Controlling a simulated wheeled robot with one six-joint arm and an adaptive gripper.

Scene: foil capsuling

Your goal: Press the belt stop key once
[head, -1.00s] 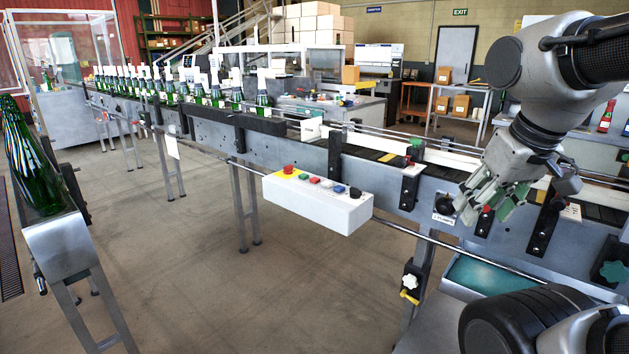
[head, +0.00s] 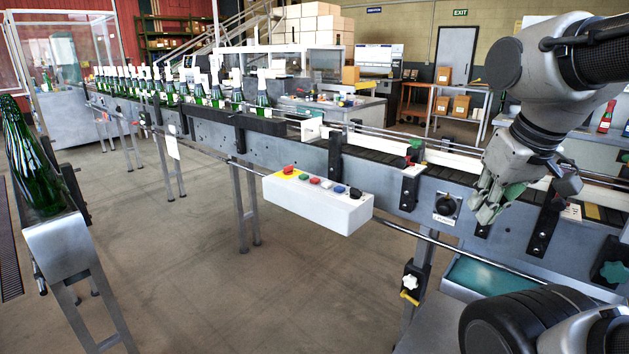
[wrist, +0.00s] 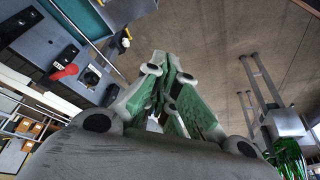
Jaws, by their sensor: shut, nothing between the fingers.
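A white control box (head: 318,210) hangs on the front of the conveyor. On its top are a red mushroom button on a yellow patch (head: 288,170), a green key (head: 303,176), a red key (head: 314,181), a blue key (head: 339,189) and a black one (head: 355,193). Their labels are too small to read, so I cannot tell which is the belt stop key. My gripper (head: 482,212) is shut and empty, in front of the conveyor, well right of the box. In the wrist view its green-padded fingers (wrist: 172,62) are together. I cannot make out the box there.
A black rotary knob (head: 446,205) sits on the conveyor's side just left of my gripper; it also shows in the wrist view (wrist: 91,77). Green bottles (head: 215,94) line the belt's far part. The floor before the box is clear.

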